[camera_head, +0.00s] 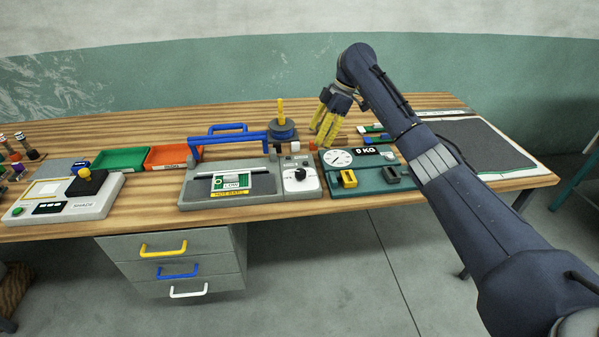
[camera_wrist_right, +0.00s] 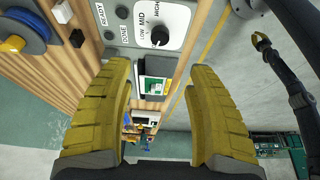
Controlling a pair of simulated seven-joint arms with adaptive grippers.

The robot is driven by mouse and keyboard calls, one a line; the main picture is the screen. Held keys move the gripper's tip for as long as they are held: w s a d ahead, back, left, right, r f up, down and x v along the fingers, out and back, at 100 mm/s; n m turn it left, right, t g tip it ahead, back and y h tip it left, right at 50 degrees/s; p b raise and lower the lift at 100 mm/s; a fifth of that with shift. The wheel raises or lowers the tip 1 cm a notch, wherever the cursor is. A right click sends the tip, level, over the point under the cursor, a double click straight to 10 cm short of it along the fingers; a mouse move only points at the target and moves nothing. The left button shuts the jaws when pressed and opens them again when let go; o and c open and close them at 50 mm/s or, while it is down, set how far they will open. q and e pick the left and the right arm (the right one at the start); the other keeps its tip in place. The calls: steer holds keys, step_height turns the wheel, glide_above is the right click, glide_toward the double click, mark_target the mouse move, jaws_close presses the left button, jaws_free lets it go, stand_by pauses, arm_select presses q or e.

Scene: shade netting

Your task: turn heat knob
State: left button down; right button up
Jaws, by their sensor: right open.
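The heat knob (camera_head: 299,174) is a small black dial on a white panel (camera_head: 311,185) at the right end of the grey hot-bar press (camera_head: 230,197). In the right wrist view the knob (camera_wrist_right: 159,36) shows near the top, with LOW, MID and HIGH marked around it. My right gripper (camera_head: 325,124) is open and empty, above the bench behind and to the right of the knob, apart from it. In the right wrist view its yellow fingers (camera_wrist_right: 160,95) are spread wide. A dark arm with a small yellow-tipped gripper (camera_wrist_right: 262,42), apparently my left, shows at upper right.
A blue spool with a yellow peg (camera_head: 282,129) stands behind the knob. A green scale (camera_head: 372,182) is close on the right. Green (camera_head: 120,160) and orange trays (camera_head: 168,157) lie to the left.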

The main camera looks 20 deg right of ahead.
mark_target(301, 171)
steer(key=x, duration=1.5)
steer(key=shift+f, duration=0.25)
steer(key=shift+c, duration=0.5)
jaws_close()
